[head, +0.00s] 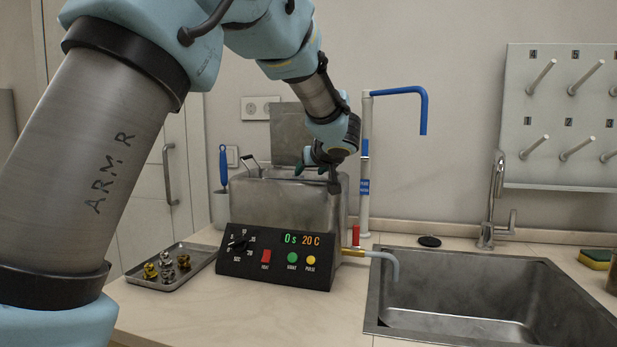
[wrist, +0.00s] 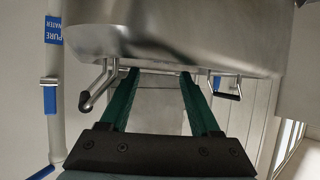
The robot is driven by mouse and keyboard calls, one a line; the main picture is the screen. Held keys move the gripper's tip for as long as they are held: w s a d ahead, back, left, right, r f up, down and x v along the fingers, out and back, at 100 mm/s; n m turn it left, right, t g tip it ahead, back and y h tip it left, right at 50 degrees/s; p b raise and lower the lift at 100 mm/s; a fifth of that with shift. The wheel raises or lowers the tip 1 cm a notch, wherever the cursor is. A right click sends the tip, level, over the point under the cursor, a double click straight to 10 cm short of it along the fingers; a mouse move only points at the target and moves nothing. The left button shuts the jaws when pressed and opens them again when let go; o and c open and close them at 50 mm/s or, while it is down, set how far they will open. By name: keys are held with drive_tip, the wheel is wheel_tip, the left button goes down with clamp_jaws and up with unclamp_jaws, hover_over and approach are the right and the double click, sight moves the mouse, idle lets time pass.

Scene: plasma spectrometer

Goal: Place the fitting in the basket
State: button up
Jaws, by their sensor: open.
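Several small brass and silver fittings (head: 167,274) sit on a metal tray (head: 188,277) at the left of the counter; which one is meant cannot be told. The steel bath (head: 285,205) stands in the middle. A bent handle (head: 250,160), seemingly the basket's, shows at its rim; the basket's inside is hidden. My gripper (head: 318,172) is over the bath's top, at its right part. In the wrist view its green fingers (wrist: 158,78) are apart with nothing held between them. Handles or hooks show on both sides there, one dark-tipped (wrist: 95,88) and one looped (wrist: 225,88).
The bath's black control panel (head: 275,258) reads 0 s and 20 C. A white pipe with a blue spout (head: 365,165) stands right behind the bath. A sink (head: 480,300) with a faucet (head: 490,210) is at right. The front counter is clear.

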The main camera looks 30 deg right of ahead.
drive_tip(key=v, duration=0.9)
drive_tip(key=shift+s, duration=0.2)
drive_tip(key=shift+r, duration=0.1)
